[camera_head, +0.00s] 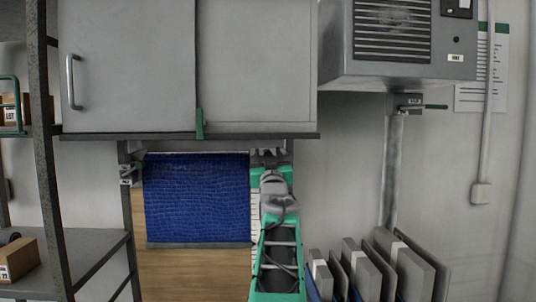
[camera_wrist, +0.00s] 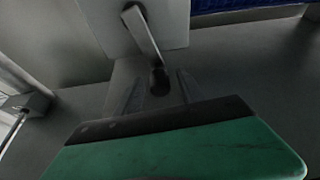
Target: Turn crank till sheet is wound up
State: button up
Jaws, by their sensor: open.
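A blue textured sheet (camera_head: 197,200) hangs below the grey cabinet in the head view, with a dark bar along its bottom edge. Its edge also shows at the top of the wrist view (camera_wrist: 250,12). The crank (camera_wrist: 146,38) shows in the wrist view as a grey bar in front of a pale plate, ending in a dark knob (camera_wrist: 158,82). My gripper (camera_wrist: 160,90) is open, with one finger on each side of the knob. I cannot tell whether they touch it. In the head view my gripper (camera_head: 268,158) is at the sheet's upper right and hides the crank.
The cabinet (camera_head: 130,70) overhangs the sheet closely. Several upright panels (camera_head: 385,265) stand at lower right. A shelf rack (camera_head: 50,150) with boxes is at left.

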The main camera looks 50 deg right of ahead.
grip_shut()
dwell(0.3)
dwell(1.0)
